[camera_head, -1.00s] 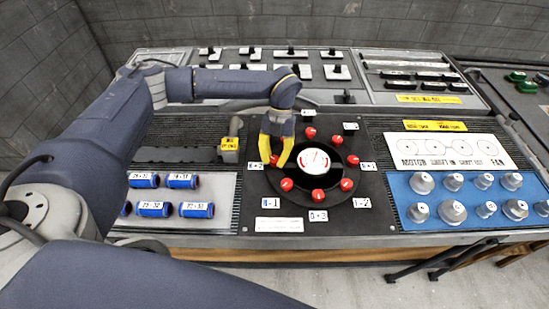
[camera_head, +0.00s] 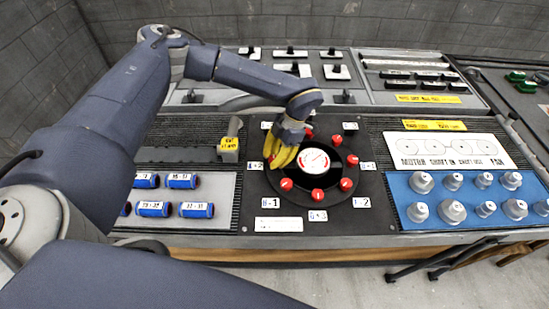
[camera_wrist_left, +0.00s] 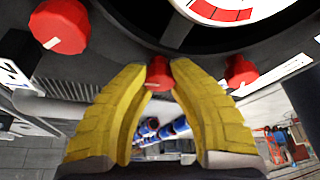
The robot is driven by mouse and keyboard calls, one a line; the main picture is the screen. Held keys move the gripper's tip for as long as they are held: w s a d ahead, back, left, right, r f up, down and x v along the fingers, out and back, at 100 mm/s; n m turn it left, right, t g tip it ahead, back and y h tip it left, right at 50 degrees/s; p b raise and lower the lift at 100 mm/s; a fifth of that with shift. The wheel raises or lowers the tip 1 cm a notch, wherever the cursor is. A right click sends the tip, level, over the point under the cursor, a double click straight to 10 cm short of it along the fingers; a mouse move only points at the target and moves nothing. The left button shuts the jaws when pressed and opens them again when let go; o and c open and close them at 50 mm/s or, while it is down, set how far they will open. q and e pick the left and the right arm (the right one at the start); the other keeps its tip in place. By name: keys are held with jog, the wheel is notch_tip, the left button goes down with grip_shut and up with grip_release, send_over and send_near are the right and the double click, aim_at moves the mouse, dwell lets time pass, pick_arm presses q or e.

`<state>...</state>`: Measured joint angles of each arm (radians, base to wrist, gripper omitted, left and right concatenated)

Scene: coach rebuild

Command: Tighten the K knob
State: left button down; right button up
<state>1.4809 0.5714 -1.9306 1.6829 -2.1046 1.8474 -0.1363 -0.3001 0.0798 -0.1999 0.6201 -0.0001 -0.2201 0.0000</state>
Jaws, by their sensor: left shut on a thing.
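Several red knobs ring a black round plate with a white and red dial (camera_head: 315,160) at its centre. My left gripper (camera_head: 280,163) is at the left side of this ring, its yellow fingers hiding most of the knob there. In the left wrist view the gripper (camera_wrist_left: 160,82) is shut on a small red knob (camera_wrist_left: 159,70), with one fingertip on each side. Two other red knobs (camera_wrist_left: 60,25) and (camera_wrist_left: 240,70) are apart from the fingers. I cannot read a K on the small labels. My right gripper is not in view.
Blue cylinders (camera_head: 182,181) lie on a light panel at left. Grey knobs (camera_head: 452,212) stand on a blue panel (camera_head: 478,222) at right. A yellow-tagged block (camera_head: 229,147) stands left of the ring. Black switches (camera_head: 290,50) line the back panel.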

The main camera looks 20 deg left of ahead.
pick_arm(q)
jog(key=shift+s+a+f+m, duration=0.15)
jog(key=shift+s+m, duration=0.1)
jog(key=shift+m, duration=0.35)
jog(key=c, duration=1.1)
grip_release()
jog(key=shift+w, duration=0.1)
jog(key=shift+o, duration=0.2)
jog(key=v, duration=1.2)
jog(key=shift+d, duration=0.2)
